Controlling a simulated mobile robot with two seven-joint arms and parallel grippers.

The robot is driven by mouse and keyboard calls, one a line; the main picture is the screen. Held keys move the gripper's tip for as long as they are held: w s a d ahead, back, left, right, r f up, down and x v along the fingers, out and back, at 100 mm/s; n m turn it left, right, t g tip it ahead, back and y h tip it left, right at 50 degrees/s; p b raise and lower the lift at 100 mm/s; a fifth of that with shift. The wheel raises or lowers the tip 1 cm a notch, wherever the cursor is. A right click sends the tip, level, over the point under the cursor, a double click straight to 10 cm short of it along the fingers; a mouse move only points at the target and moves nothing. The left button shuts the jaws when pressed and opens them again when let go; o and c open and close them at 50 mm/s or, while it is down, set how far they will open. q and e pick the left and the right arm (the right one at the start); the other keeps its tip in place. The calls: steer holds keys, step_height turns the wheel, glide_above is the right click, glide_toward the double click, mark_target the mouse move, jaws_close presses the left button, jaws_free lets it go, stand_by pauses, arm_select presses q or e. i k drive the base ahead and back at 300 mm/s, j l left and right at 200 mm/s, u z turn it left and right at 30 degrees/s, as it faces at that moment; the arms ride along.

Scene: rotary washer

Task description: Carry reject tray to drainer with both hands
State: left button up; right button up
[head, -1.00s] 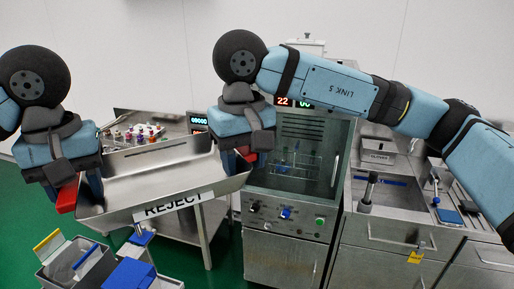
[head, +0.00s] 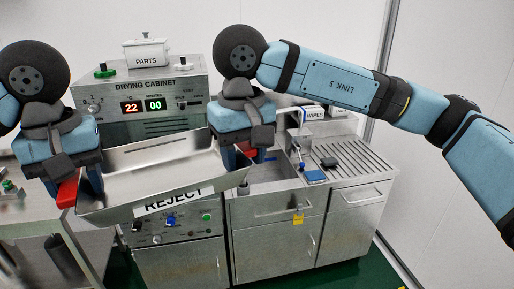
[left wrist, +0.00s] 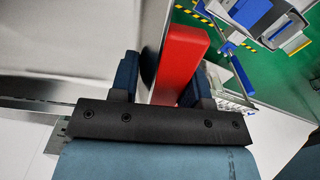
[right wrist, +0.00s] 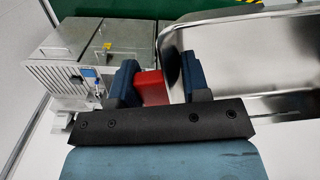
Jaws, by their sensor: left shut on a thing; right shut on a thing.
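The reject tray (head: 165,172) is a shallow, empty-looking steel tray with a REJECT label on its front wall. I hold it up in the air in the head view, roughly level with a slight tilt. My left gripper (head: 82,192) is shut on the red handle (left wrist: 180,62) at the tray's left end. My right gripper (head: 240,158) is shut on the red handle (right wrist: 152,88) at its right end. The ribbed drainer (head: 348,160) is the grooved steel top at the right of the counter, beyond and to the right of the tray.
The drying cabinet (head: 155,92) stands behind the tray, with a parts box (head: 146,53) on top. A sink basin (head: 270,172) lies between tray and drainer. A blue item (head: 315,176) and a wipes box (head: 315,113) are beside the ribs.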

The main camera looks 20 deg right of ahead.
mark_target(361, 158)
steer(key=l+z, duration=0.1)
steer(key=z, duration=0.25)
steer(key=l+z, duration=0.1)
steer(key=z, duration=0.25)
steer(key=i+l, duration=0.15)
steer(key=l, duration=0.2)
steer(key=i+l, duration=0.2)
steer(key=l, duration=0.2)
steer(key=i+l, duration=0.15)
steer(key=l, duration=0.2)
steer(key=i+l, duration=0.15)
steer(key=l, duration=0.25)
steer(key=i+l, duration=0.15)
steer(key=l, duration=0.2)
steer(key=i+l, duration=0.2)
steer(key=l, duration=0.15)
steer(key=i+l, duration=0.15)
steer(key=l, duration=0.25)
